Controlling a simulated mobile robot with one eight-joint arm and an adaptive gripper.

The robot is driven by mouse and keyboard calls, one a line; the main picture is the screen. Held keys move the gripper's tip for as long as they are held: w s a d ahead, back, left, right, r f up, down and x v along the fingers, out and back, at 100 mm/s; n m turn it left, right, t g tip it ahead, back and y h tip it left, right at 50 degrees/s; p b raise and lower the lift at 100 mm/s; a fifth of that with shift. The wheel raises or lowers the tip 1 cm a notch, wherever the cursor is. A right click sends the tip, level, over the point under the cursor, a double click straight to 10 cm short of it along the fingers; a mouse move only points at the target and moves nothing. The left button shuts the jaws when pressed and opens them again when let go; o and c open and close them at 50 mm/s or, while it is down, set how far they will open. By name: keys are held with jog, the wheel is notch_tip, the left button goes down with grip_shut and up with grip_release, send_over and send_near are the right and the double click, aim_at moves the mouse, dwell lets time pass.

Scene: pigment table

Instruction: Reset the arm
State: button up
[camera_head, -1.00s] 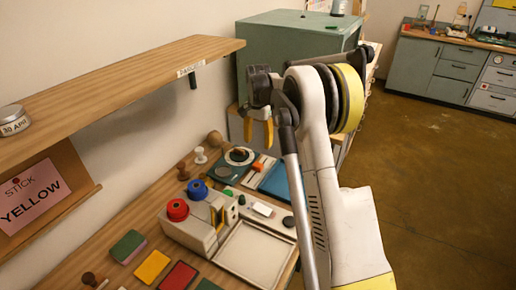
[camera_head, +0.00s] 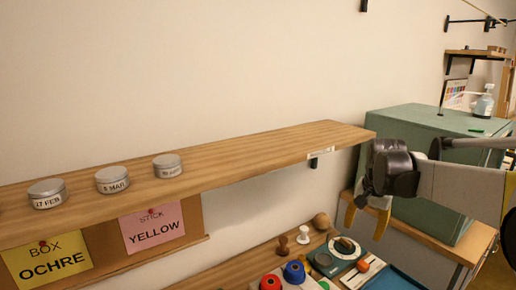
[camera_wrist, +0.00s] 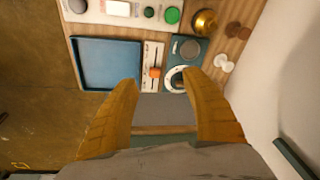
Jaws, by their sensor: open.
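My gripper (camera_head: 367,218) is at the right of the head view, in front of the green cabinet and just past the right end of the wooden shelf. Its two yellow fingers point down and are apart. In the wrist view my gripper (camera_wrist: 160,85) is open, with nothing between the fingertips. Below it are the blue tray (camera_wrist: 106,62) and a dark blue panel with a round dial (camera_wrist: 178,79). The fingers are apart from both.
The wooden shelf (camera_head: 250,155) bears several round tins, one being a tin (camera_head: 112,179) marked 5 MAR. Pink (camera_head: 152,227) and yellow (camera_head: 47,262) notes hang below. The green cabinet (camera_head: 400,180) stands behind my arm. Red (camera_head: 270,282) and blue (camera_head: 294,271) knobs sit on the table.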

jog(key=s+a+r+n+t, duration=0.1)
jog(key=s+a+r+n, duration=0.1)
jog(key=s+a, duration=0.35)
jog(key=s+a+r+n+t, duration=0.2)
jog(key=s, duration=0.7)
jog(key=s+a+f+n+t, duration=0.1)
jog(key=s+a+f+n, duration=0.2)
jog(key=s, duration=0.7)
notch_tip(320, 180, down, 2)
jog(key=shift+s+a+f+n+t, duration=0.1)
jog(key=shift+s+a+n+t, duration=0.1)
jog(key=shift+s+n+t, duration=0.15)
dwell(1.7)
